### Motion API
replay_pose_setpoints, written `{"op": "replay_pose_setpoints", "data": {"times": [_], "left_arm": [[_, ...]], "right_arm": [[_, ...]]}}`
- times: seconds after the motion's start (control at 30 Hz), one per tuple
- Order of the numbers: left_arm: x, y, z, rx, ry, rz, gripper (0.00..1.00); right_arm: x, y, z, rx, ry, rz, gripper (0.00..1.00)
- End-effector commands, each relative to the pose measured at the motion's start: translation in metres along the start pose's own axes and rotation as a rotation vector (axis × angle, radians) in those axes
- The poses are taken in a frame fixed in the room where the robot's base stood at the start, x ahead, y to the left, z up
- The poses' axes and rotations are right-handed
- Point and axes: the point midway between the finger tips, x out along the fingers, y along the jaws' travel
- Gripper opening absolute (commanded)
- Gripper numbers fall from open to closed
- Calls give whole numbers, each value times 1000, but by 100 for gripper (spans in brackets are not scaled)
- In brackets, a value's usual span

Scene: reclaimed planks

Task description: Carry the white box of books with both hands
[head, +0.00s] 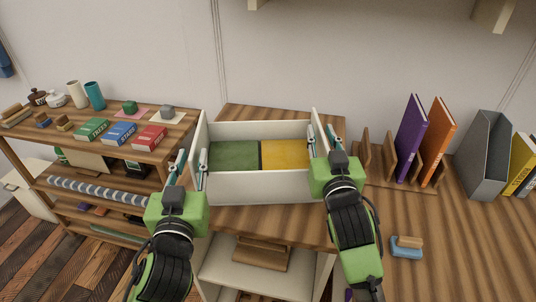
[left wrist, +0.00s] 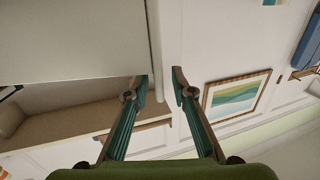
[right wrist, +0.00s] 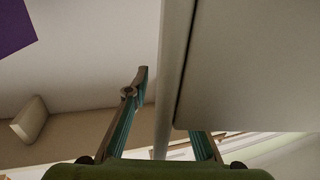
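The white box (head: 260,187) sits on the wooden top in the middle of the head view, with a green book (head: 234,155) and a yellow book (head: 285,154) inside. My left gripper (head: 190,162) is open at its left wall. In the left wrist view the fingers (left wrist: 159,82) stand on either side of the wall edge (left wrist: 155,40), with a gap to the right finger. My right gripper (head: 322,136) is open at the right wall. In the right wrist view the wall (right wrist: 172,70) passes between the fingers and hides most of the right one; the left finger stands apart from it.
A shelf (head: 150,153) on the left holds small boxes, cups and jars. On the right stand a wooden rack (head: 392,180), purple and orange books, a grey file holder (head: 484,155) and a blue brush-like item (head: 406,248). Open shelving lies below the box.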

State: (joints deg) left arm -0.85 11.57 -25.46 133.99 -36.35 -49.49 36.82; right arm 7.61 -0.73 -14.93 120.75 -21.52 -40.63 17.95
Motion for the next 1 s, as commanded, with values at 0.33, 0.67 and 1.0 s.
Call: {"op": "replay_pose_setpoints", "data": {"times": [0.33, 0.67, 1.0], "left_arm": [[-39, 0, 0, -1, 0, 0, 23], [-41, 0, 0, 0, 0, 0, 23], [-41, 0, 0, 0, 0, 0, 23]], "right_arm": [[0, 0, 0, 0, 0, 0, 23], [-46, 0, 2, 3, -4, -1, 23], [-106, 0, 1, 1, -2, 0, 23]]}}
